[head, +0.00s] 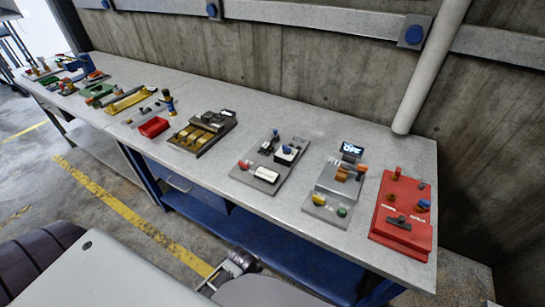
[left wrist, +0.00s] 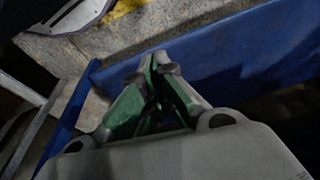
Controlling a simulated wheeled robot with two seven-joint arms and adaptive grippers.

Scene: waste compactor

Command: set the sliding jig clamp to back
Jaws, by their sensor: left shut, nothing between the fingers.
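A grey plate (head: 251,181) on the bench carries a black sliding block with a blue knob (head: 287,149), a red knob (head: 244,164) and a white label block. It may be the sliding jig clamp, but I cannot tell for sure; the block's setting is too small to read. My left gripper (left wrist: 155,70) shows in the left wrist view with its green-sided fingers shut and empty. It is below the bench top, near blue framework, touching nothing visible. A metal gripper part (head: 238,264) shows low in the head view, apart from the bench. My right gripper is not clearly seen.
A red box (head: 385,238) and a grey unit with an orange part (head: 330,181) stand to the right. A tray with brass blocks (head: 196,136) and several other fixtures stand to the left. A pale pipe (head: 432,68) rises behind. The blue bench frame (head: 262,235) lies below.

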